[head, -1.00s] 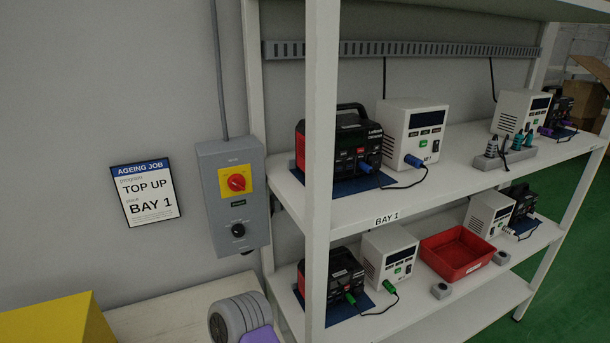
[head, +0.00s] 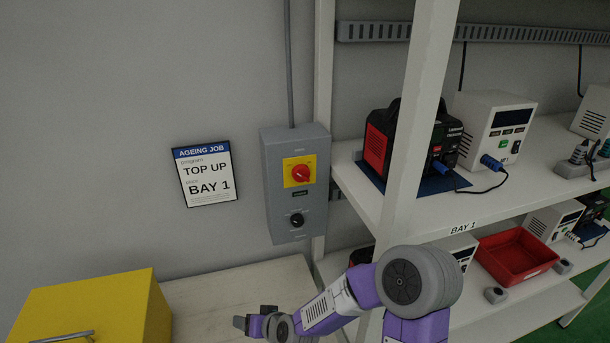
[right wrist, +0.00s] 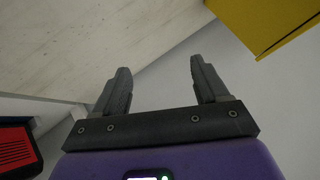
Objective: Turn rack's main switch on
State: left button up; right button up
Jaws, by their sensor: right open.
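The rack's main switch, a red rotary knob (head: 301,173) on a yellow plate, is on the upper part of a grey wall box (head: 277,205) left of the rack's post. I cannot read its position for sure. A black knob (head: 297,220) sits below it on the same box. My right gripper (head: 250,322) is low in the head view, below and left of the box and apart from it. In the right wrist view its two dark fingers (right wrist: 160,68) are apart with nothing between them. My left gripper is not in view.
A sign (head: 206,172) reading "TOP UP, BAY 1" hangs left of the box. A yellow box (head: 95,312) stands at the lower left by a pale bench top (head: 230,285). The rack (head: 415,130), with power units and a red tray (head: 515,266), is to the right.

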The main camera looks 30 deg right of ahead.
jog(key=w+d+r+t+h, duration=0.3)
jog(key=w+d+r+t, duration=0.15)
jog(key=d+r, duration=0.75)
jog(key=n+t+h, duration=0.1)
jog(key=t+h, duration=0.3)
jog(key=h, duration=0.1)
send_near(304, 176)
jog(key=w, duration=0.2)
jog(key=shift+p+x, duration=0.5)
jog(key=shift+x, duration=3.25)
jog(key=shift+s+d, duration=0.1)
jog(key=shift+d, duration=0.1)
jog(key=shift+c, duration=0.4)
jog(key=c, duration=0.9)
